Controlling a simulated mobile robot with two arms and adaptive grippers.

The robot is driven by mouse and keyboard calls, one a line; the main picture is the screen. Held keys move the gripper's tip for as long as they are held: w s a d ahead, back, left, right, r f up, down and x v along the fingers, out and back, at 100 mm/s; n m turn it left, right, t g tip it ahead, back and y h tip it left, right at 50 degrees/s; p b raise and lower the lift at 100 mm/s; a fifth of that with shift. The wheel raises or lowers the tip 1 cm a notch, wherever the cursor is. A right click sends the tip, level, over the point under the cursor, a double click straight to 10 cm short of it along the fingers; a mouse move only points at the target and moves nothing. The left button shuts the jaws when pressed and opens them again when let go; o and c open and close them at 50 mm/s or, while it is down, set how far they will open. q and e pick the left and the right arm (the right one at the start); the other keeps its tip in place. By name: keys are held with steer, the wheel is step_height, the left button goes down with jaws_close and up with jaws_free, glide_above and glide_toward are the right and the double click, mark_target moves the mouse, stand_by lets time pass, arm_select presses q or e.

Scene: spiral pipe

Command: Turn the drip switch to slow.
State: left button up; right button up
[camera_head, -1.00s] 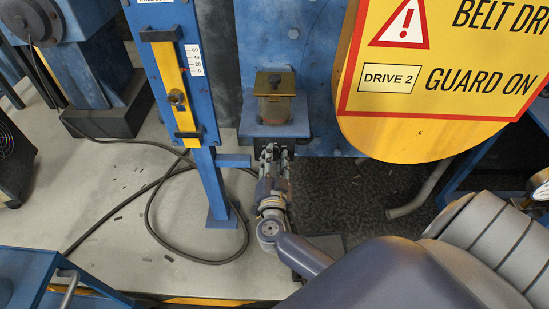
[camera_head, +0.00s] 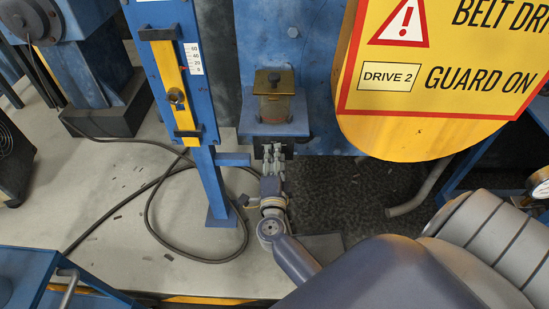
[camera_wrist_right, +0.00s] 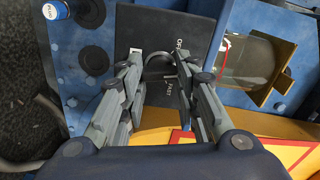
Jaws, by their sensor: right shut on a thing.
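The drip switch (camera_wrist_right: 158,64) is a small grey curved handle on a black plate (camera_wrist_right: 150,30) in the right wrist view. The plate carries white letters that read OFF near the right fingers and FAST below the handle. A "slow" label cannot be made out. My right gripper (camera_wrist_right: 157,66) is shut on the switch, with one finger pair on each side of the handle. Which label the switch points to cannot be told. In the head view my right gripper (camera_head: 273,152) is just under the blue bracket and hides the switch. My left gripper is out of view.
A brass-topped oil cup (camera_head: 275,106) stands on the blue bracket (camera_head: 250,127) above the gripper. A yellow guard sign (camera_head: 430,120) hangs to the right. A blue post with a yellow slide (camera_head: 170,85) stands to the left. A black cable (camera_head: 148,205) lies on the floor.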

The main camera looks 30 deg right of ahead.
steer(key=shift+f+m, duration=0.15)
steer(key=shift+m, duration=1.05)
steer(key=shift+b, duration=0.3)
steer(key=o, duration=1.1)
steer(key=shift+c, duration=0.2)
steer(key=v, duration=0.7)
steer(key=shift+s+a, duration=0.2)
steer(key=shift+s, duration=0.05)
